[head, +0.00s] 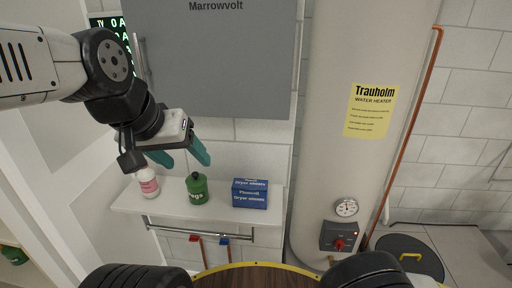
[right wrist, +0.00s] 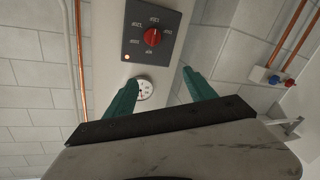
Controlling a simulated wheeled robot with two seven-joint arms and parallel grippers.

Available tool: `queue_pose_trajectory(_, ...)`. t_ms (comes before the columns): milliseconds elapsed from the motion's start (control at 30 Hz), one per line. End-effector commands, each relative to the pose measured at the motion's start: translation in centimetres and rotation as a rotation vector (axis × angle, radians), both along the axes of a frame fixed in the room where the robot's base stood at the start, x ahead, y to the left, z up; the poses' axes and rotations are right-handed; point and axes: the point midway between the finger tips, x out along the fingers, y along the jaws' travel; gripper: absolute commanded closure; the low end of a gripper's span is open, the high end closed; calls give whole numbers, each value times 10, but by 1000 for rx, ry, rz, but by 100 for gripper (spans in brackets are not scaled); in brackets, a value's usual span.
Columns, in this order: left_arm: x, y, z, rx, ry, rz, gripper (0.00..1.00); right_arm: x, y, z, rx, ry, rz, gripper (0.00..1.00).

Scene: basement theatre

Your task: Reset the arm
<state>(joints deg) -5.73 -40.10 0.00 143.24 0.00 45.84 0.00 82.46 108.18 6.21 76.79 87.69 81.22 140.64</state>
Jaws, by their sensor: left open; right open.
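My left arm comes in from the left in the head view. My left gripper (head: 184,156) has two teal fingers, spread apart and empty, above the left part of a white shelf. My right gripper shows only in the right wrist view (right wrist: 160,95). Its two teal fingers are wide apart with nothing held between them. Beyond them are the water heater's control box with a red knob (right wrist: 152,37) and a round gauge (right wrist: 144,88). The right gripper is not seen in the head view.
The white shelf (head: 225,225) holds a white-and-pink bottle (head: 146,182), a green jug (head: 197,190) and a blue box (head: 250,194). A grey cabinet (head: 215,60) hangs above. The water heater (head: 330,150) stands right, beside a copper pipe (head: 408,125). Red and blue valves (right wrist: 273,79) are on the wall.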

Motion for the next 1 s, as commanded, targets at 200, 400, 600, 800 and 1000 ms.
queue_pose_trajectory(200, 0, 0, 0, 0, 0, 0, 36, 32, -5, 49, -237, -46, 191, 36)
queue_pose_trajectory(400, 0, 0, 0, 0, 0, 0, 36, 73, 4, 126, -593, -165, 469, 36)
queue_pose_trajectory(600, 0, 0, 0, 0, 0, 0, 36, 107, 38, 223, -1037, -396, 805, 36)
queue_pose_trajectory(800, 0, 0, 0, 0, 0, 0, 36, 120, 83, 317, -1461, -721, 1103, 36)
queue_pose_trajectory(1000, 0, 0, 0, 0, 0, 0, 36, 111, 132, 403, -1851, -1142, 1351, 36)
